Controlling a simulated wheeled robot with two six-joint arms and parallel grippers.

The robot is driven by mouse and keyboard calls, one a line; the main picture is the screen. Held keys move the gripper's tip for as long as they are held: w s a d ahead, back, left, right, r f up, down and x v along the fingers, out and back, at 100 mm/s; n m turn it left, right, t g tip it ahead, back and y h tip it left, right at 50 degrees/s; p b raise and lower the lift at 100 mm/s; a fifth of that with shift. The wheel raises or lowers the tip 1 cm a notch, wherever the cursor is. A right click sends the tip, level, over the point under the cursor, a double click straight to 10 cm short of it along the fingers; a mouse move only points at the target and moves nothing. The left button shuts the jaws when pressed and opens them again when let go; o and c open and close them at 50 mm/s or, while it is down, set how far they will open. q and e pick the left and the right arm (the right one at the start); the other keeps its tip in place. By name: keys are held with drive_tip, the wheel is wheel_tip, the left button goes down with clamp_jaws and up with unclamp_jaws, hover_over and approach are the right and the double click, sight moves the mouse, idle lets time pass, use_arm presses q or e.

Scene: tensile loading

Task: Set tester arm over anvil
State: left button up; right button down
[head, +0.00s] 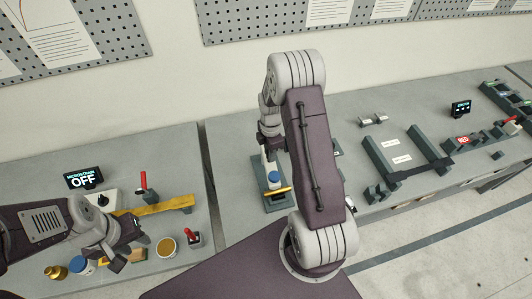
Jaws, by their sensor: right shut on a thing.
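The tester stands near the middle of the bench, partly behind my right arm. Its grey-green base (279,205) shows, with a blue-topped white cylinder (273,178) and a yellow bar (279,192) above it. My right gripper (271,152) points down just above and behind the cylinder. It is shut on what looks like the tester arm, but the held part is mostly hidden. I cannot make out the anvil. My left gripper (128,250) is low over the left bench, with its fingers apart and empty.
The left bench holds a display reading OFF (84,179), a yellow bar (155,208), a red-handled lever (146,188), a blue-lidded jar (83,267) and a brass weight (56,272). A gap separates the benches.

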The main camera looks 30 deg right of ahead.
drive_tip(key=shift+s+d, duration=0.1)
drive_tip(key=shift+d, duration=0.3)
idle(0.3)
drive_tip(key=c, duration=1.2)
unclamp_jaws()
drive_tip(key=shift+r, duration=0.15)
wheel_tip(320, 180, up, 9)
drive_tip(key=b, duration=0.2)
drive_tip(key=shift+s+f+b, duration=0.1)
drive_tip(key=shift+f+b, duration=0.1)
drive_tip(key=shift+b, duration=0.2)
drive_tip(key=shift+r, duration=0.15)
